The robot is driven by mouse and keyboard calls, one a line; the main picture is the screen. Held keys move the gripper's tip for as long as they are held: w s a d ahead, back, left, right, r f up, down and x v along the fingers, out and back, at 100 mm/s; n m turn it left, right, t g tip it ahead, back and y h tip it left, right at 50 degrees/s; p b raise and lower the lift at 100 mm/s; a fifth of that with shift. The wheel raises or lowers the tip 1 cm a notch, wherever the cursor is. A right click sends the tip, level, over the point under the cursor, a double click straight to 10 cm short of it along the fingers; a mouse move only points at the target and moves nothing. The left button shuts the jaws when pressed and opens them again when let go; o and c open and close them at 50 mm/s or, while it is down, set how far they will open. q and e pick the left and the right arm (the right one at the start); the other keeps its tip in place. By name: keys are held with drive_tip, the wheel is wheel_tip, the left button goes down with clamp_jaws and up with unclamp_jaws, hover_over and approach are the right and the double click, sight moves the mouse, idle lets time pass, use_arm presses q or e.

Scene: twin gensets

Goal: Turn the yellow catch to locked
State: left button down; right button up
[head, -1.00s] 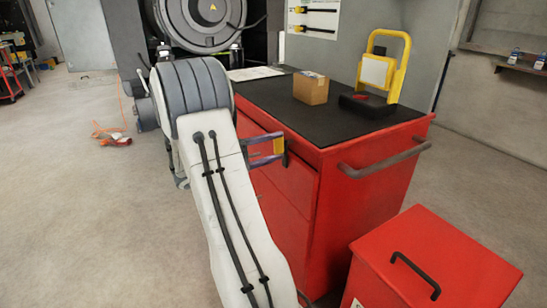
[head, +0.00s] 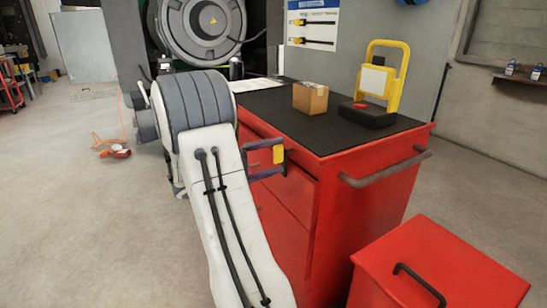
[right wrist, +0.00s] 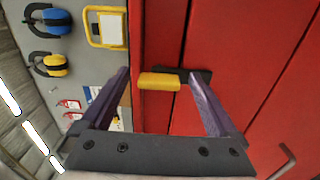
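The yellow catch (head: 279,154) sits on the front of the red cabinet (head: 345,215), near its upper edge. In the head view its yellow part stands about upright. In the right wrist view the yellow catch (right wrist: 159,81) lies across the picture, with a dark piece beside it at the seam between red panels. My right gripper (head: 265,158) is at the cabinet front, its purple fingers spread above and below the catch. In the right wrist view the right gripper (right wrist: 160,84) is open, with the catch between its fingertips and gaps on both sides. My left gripper is out of view.
A cardboard box (head: 310,98) and a black-based yellow work lamp (head: 383,85) stand on the cabinet's dark top. A grey bar handle (head: 385,168) juts from its right side. A red box (head: 440,270) stands in front at right. The floor at left is mostly clear.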

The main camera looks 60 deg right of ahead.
drive_tip(key=p+v, duration=0.1)
drive_tip(key=v, duration=0.9)
drive_tip(key=shift+a, duration=0.25)
drive_tip(key=shift+w, duration=0.1)
drive_tip(key=s+a+f+n+t+y, duration=0.35)
drive_tip(key=s+a+y, duration=0.2)
drive_tip(key=a, duration=0.85)
drive_tip(key=s+a+f+n+t+y, duration=0.2)
drive_tip(key=s+a+f+n+y, duration=0.25)
drive_tip(key=a, duration=0.95)
drive_tip(key=s+a+f+n+t+y, duration=0.25)
drive_tip(key=s+a+n+y, duration=0.35)
drive_tip(key=a, duration=0.8)
wheel_tip(320, 180, up, 32)
drive_tip(key=w+m+p, duration=0.1)
drive_tip(key=p, duration=3)
drive_tip(key=shift+w+f+y, duration=0.2)
drive_tip(key=shift+w+y, duration=0.2)
